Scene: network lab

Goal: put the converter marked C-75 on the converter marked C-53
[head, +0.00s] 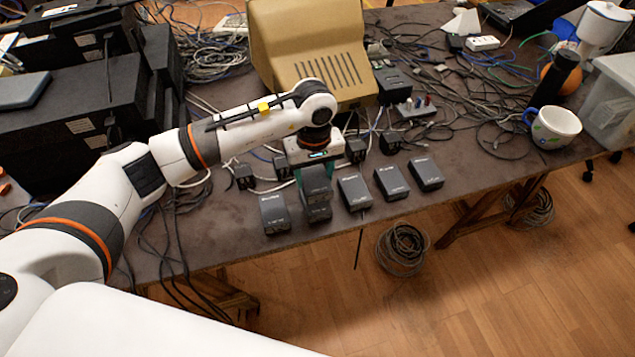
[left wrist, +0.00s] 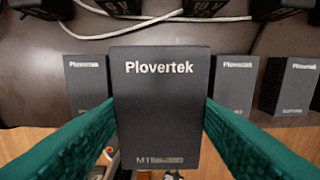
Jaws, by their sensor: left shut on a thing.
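My left gripper (head: 315,163) is shut on a dark grey box-shaped converter (head: 316,182). In the left wrist view, the held converter (left wrist: 160,85) shows "Plovertek" and a small line I cannot read fully, between the teal fingers. In the head view it overlaps another dark converter (head: 317,212); I cannot tell whether they touch. Other similar converters stand in a row: one to the left (head: 273,214), and three to the right (head: 355,194), (head: 391,182), (head: 426,173). The marks C-75 and C-53 are not legible on any of them. My right gripper is not in view.
Small black adapters (head: 245,176) and loose cables lie behind the row. The table's front edge runs close in front of the converters.

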